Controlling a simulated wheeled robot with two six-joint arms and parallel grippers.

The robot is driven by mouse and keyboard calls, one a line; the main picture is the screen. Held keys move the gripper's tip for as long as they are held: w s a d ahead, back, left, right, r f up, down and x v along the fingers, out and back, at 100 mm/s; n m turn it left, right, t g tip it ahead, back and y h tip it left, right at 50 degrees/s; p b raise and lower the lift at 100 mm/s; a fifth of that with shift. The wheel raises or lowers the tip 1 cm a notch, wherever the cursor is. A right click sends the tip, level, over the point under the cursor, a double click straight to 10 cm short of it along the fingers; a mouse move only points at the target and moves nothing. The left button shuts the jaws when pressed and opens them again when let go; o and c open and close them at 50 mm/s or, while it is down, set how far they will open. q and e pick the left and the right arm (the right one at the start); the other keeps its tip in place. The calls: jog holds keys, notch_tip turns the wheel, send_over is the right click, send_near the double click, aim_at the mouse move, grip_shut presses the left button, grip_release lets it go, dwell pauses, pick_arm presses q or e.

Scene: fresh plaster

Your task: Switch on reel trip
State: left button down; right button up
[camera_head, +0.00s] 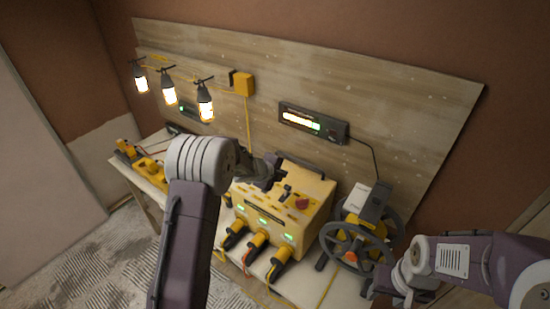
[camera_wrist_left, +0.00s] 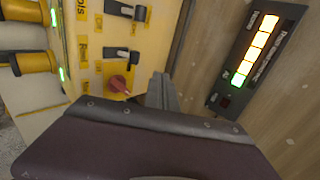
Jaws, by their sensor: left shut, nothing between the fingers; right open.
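The yellow power box (camera_head: 285,205) stands on the bench in the middle of the head view. In the left wrist view its panel (camera_wrist_left: 95,70) shows a label that seems to read "Reel" beside a dark toggle switch (camera_wrist_left: 122,57). Another toggle (camera_wrist_left: 127,10) sits above it, labelled "Tools", and a red knob (camera_wrist_left: 119,85) below. I cannot tell which toggle positions mean on. My left gripper (camera_head: 268,168) is shut and empty by the box's back left; its grey fingers (camera_wrist_left: 162,92) are right of the red knob.
A cable reel (camera_head: 343,240) stands right of the box. Plugs (camera_head: 257,242) with green lights are at the box's front. A lit meter (camera_head: 313,122) and lit lamps (camera_head: 169,94) are on the wooden board (camera_head: 390,90). Yellow tools (camera_head: 149,165) lie at left.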

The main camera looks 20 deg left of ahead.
pick_arm(q)
notch_tip(320, 180, up, 8)
jog(key=s+a+p, duration=0.1)
jog(key=s+p, duration=0.1)
jog(key=shift+p, duration=0.35)
jog(key=s+f+n+y+b, duration=0.1)
jog(key=s+f+n+b, duration=0.4)
jog(key=f+b, duration=0.5)
jog(key=s+f+n+y+b, duration=0.2)
jog(key=s+f+n+b, duration=0.25)
jog(key=f+b, duration=0.6)
jog(key=s+f+n+g, duration=0.2)
jog(key=s+f+n, duration=0.1)
jog(key=s, duration=0.4)
jog(key=s+f+n+g+b, duration=0.1)
jog(key=s+f+n+g, duration=0.2)
jog(key=s+n, duration=0.2)
jog(key=s+a+f+n+g+b, duration=0.1)
jog(key=s+f+n+g, duration=0.1)
jog(key=s+n, duration=0.3)
jog(key=s, duration=0.4)
jog(key=shift+s+f+g, duration=0.35)
jog(key=shift+f+g, duration=0.05)
